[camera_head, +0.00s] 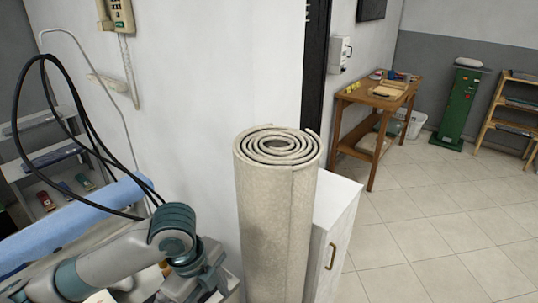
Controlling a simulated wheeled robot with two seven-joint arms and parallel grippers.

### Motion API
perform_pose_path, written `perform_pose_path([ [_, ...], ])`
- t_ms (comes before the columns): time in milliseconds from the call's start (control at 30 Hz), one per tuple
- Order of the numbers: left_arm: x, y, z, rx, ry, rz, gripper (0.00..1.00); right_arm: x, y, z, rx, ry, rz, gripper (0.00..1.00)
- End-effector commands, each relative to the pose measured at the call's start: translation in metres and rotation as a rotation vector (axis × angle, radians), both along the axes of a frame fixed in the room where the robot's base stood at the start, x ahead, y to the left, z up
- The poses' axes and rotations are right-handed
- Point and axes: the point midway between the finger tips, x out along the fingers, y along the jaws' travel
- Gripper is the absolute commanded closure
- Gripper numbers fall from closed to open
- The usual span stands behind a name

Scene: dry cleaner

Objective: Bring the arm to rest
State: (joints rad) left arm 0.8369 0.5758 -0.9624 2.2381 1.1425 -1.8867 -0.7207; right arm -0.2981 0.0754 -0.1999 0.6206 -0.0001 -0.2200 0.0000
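My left arm comes in from the lower left, grey with teal joints, and bends down at a teal-ringed joint beside the white wall. My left gripper (198,284) is at the bottom edge, pointing down, partly cut off by the frame. Its fingertips cannot be made out, so I cannot tell whether it is open or holds anything. It is left of a tall rolled beige carpet (270,215), with a gap in the picture between them. My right arm and gripper are not in view.
A long blue padded thing (65,228) with black cables above it lies behind my arm. A white cabinet (338,225) stands right of the carpet. A wooden table (372,98), a green machine (459,105) and shelves (497,112) are farther back. Tiled floor at right is clear.

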Motion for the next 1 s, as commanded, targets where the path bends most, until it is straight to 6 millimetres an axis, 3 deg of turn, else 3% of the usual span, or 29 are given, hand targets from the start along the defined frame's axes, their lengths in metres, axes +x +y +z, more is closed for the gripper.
perform_pose_path([
  [300, -0.022, -0.043, -0.04, -0.192, 0.006, 0.254, 0.5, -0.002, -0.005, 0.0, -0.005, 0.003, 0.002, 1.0],
  [533, -0.037, -0.058, -0.067, -0.324, 0.024, 0.529, 0.5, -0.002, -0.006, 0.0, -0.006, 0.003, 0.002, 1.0],
  [767, -0.054, -0.051, -0.096, -0.41, 0.05, 0.845, 0.5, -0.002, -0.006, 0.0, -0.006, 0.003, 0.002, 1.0],
  [1000, -0.083, -0.019, -0.131, -0.434, 0.065, 1.205, 0.5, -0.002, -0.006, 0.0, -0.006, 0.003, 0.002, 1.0],
])
